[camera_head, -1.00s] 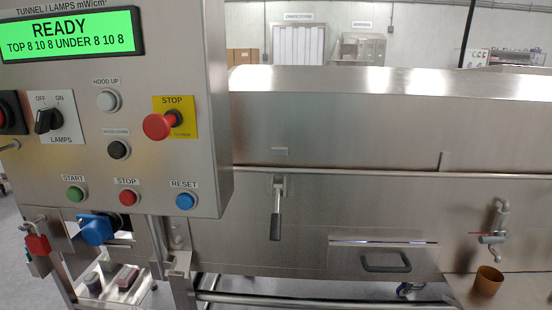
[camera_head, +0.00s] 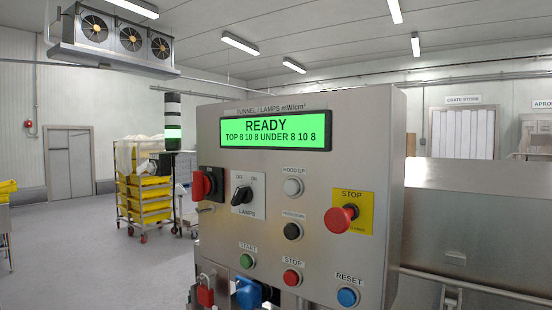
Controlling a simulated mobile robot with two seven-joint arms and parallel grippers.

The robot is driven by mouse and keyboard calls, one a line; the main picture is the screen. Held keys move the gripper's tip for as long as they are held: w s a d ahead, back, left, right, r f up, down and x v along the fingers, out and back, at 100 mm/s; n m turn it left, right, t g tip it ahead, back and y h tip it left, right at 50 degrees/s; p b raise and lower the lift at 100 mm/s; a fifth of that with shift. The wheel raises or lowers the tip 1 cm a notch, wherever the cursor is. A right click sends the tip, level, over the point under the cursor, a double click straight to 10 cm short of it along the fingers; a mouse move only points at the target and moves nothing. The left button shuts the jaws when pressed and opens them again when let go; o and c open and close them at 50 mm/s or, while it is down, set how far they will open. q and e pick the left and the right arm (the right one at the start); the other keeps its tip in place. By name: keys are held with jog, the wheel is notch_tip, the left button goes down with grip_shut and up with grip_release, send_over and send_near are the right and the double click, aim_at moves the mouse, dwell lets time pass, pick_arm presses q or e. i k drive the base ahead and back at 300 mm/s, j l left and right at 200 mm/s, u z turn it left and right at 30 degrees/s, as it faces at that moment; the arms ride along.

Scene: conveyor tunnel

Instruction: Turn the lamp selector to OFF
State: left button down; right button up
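The lamp selector (camera_head: 241,195) is a black knob on a white plate marked LAMPS, on the left part of the steel control panel (camera_head: 330,190). OFF is printed at its upper left and ON at its upper right. The knob appears to lean toward the ON side, though it is small in the view. The green display (camera_head: 275,130) above reads READY, TOP 8 10 8 UNDER 8 10 8. Neither of my grippers is in view.
A red rotary switch (camera_head: 208,184) sits just left of the selector. A red STOP mushroom button (camera_head: 340,219) is at the right. Green START (camera_head: 246,261), red STOP (camera_head: 291,277) and blue RESET (camera_head: 347,297) buttons are below. Yellow crates (camera_head: 147,200) stand behind left.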

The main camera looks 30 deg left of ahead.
aim_at(243, 194)
jog(key=u, duration=1.25)
